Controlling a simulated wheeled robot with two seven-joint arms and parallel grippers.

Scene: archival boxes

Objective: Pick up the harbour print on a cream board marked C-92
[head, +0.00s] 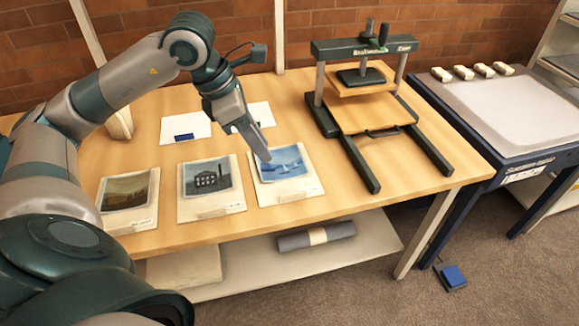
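Three prints on cream boards lie in a row along the front of the wooden table. The right one, a blue harbour-like picture (287,172), has a pale label strip on its lower edge; its writing is too small to read. The middle one shows a dark building (209,178), the left one a brownish landscape (127,192). My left gripper (264,154) points down over the upper left part of the blue print, partly covering it. Whether it touches the print, and whether its fingers are apart, cannot be made out. My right gripper is out of view.
A press with a dark green frame (366,48) stands right of the prints. White sheets with blue blocks (184,137) lie behind them. A grey-topped table (505,112) with several small pale blocks stands at right. A grey roll (315,237) lies on the shelf below.

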